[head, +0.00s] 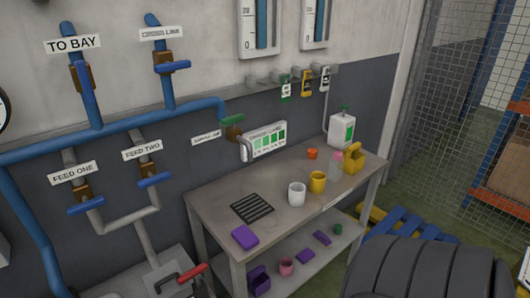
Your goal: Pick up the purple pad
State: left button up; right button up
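A purple pad (244,237) lies flat on the near left corner of the workbench top, in front of a dark slatted grate. Other purple things are on the bench's lower shelf: a flat piece (306,254), another flat piece (322,237) and a larger open-looking one (259,280) at the left. Neither of my grippers can be made out in the head view.
The workbench (218,206) also holds the grate (252,208), a white cup (297,194), a yellow mug (318,182), a pink-and-clear bottle (336,165), a yellow jug (353,158) and an orange cup (312,154). Blue pipes (110,139) run along the wall.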

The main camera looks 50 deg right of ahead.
aim_at(243, 235)
jog(key=z, duration=1.4)
